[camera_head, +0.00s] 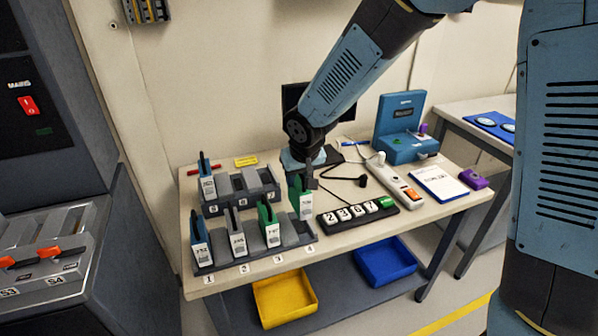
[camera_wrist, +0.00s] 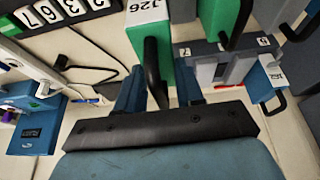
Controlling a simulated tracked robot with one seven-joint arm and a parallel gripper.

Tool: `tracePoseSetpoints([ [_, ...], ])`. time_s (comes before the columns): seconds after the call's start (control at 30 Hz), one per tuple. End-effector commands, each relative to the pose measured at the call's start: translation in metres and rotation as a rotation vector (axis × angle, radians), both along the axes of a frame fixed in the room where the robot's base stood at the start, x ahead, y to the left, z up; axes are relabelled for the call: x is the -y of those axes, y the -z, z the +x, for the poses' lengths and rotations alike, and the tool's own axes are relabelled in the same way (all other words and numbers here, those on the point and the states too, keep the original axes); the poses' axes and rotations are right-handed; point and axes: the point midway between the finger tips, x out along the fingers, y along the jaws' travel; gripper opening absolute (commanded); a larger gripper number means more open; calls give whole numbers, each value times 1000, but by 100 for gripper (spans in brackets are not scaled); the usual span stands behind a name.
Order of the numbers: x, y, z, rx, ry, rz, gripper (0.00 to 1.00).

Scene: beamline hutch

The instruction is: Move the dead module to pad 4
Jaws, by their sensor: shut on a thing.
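My gripper (camera_head: 303,174) points down over the right end of the front rack (camera_head: 245,251). It is shut on the black handle of a green module (camera_head: 301,199) with a white label. The wrist view shows this green module (camera_wrist: 150,40) between the fingers, its label reading about "J26". The held module is upright, close to the rack slot by label 4 (camera_head: 309,249); I cannot tell its exact height. The rack also holds a blue module (camera_head: 200,246) by label 1, a grey one (camera_head: 237,240) by 2 and a green one (camera_head: 269,226) by 3.
A rear rack (camera_head: 240,188) holds a blue module (camera_head: 207,183) at its left. Yellow (camera_head: 284,298) and blue (camera_head: 386,262) bins sit below the tabletop.

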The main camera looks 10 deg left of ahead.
Motion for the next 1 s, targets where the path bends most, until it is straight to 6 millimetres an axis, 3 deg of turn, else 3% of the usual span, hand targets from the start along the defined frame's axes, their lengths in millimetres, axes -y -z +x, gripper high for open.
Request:
tracePoseSetpoints([
  [0.6,-3,47,-2,0,-5,0,0],
  [1.0,-3,55,-2,2,-6,2,0],
])
